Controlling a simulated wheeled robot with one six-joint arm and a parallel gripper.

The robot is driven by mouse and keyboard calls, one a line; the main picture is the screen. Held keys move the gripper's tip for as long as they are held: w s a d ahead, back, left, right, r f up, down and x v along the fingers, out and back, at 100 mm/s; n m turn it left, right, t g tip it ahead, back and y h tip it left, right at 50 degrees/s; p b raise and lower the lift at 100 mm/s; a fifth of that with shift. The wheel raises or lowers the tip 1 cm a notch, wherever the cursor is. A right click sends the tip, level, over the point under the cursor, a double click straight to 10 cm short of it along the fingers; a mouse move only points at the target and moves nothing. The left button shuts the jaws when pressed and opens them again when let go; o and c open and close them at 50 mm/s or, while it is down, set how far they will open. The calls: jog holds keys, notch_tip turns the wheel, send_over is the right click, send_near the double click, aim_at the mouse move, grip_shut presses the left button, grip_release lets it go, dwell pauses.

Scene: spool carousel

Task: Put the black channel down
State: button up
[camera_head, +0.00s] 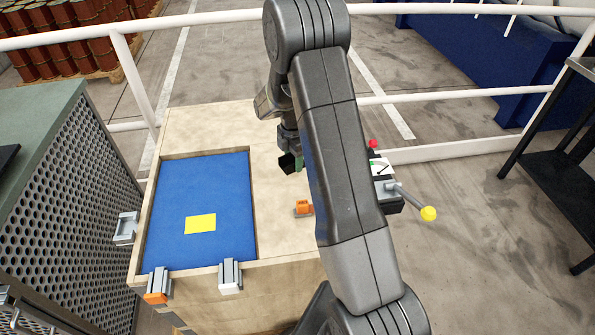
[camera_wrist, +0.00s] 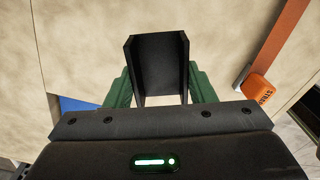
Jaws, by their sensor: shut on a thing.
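The black channel (camera_wrist: 160,62) is a short U-shaped piece between the green fingers of my gripper (camera_wrist: 160,88) in the wrist view. My gripper is shut on it. In the head view the black channel (camera_head: 287,163) shows at the end of my gripper (camera_head: 292,160), over the bare wood to the right of the blue recess. The gap between the channel and the wood cannot be told. My arm hides part of the wooden top to the right.
The wooden bench (camera_head: 210,118) has a blue recessed mat (camera_head: 180,185) with a yellow square (camera_head: 200,223). An orange block (camera_head: 303,207) sits right of it. Grey clips (camera_head: 230,275) line the front edge. A yellow-knobbed lever (camera_head: 410,200) stands to the right. White rails (camera_head: 440,152) run behind.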

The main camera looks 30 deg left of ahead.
aim_at(294, 176)
jog(key=shift+f+p, duration=0.3)
jog(key=shift+f, duration=2.15)
jog(key=shift+f, duration=0.25)
jog(key=o, duration=1)
jog(key=shift+r, duration=0.1)
jog(key=shift+c, duration=0.2)
jog(key=shift+r, duration=0.1)
notch_tip(294, 176, up, 12)
jog(key=b, duration=0.1)
jog(key=shift+r, duration=0.1)
